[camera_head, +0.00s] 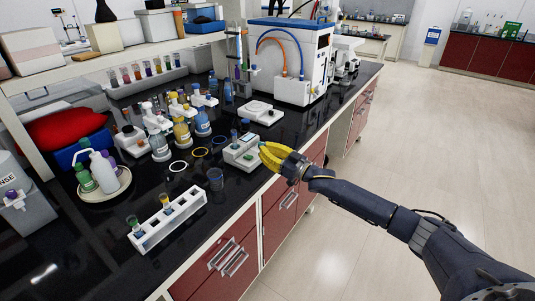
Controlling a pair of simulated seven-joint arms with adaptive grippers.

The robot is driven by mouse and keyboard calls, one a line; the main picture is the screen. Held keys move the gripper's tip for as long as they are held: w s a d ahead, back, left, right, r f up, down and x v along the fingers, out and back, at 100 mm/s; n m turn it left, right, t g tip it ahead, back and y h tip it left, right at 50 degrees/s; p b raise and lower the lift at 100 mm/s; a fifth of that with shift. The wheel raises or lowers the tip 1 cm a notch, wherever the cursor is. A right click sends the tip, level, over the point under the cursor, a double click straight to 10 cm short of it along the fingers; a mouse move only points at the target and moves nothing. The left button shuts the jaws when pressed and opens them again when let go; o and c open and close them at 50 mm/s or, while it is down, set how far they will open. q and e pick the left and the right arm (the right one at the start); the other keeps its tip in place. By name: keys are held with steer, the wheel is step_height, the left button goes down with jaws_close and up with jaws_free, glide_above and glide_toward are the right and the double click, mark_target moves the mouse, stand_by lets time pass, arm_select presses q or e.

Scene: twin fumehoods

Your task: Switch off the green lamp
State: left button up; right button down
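I cannot make out a green lamp in the head view; any lamp on the devices is too small to tell or hidden. My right gripper (264,158), with yellow fingers, comes in from the right at the front edge of the black bench. Its fingertips are beside the right end of a small white device (238,153) with dark blue pieces on top. I cannot tell whether they touch it. The finger gap is too small to read. My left gripper is not in view.
On the black bench (120,265) stand a white tube rack (150,232), a glass beaker (215,180), several reagent bottles, a flat white balance (260,112) and a large white-and-blue machine (288,65). Open floor (420,140) lies to the right.

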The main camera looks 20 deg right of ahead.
mark_target(251, 157)
steer(key=x, duration=0.6)
steer(key=shift+w+a+r, duration=0.1)
steer(key=shift+w, duration=0.05)
steer(key=shift+w+a+f, duration=0.1)
steer(key=shift+f, duration=0.85)
steer(key=shift+s+d+f, duration=0.1)
steer(key=shift+f, duration=0.45)
steer(key=shift+s+d+f, duration=0.1)
steer(key=shift+f, duration=0.4)
steer(key=shift+d, duration=0.1)
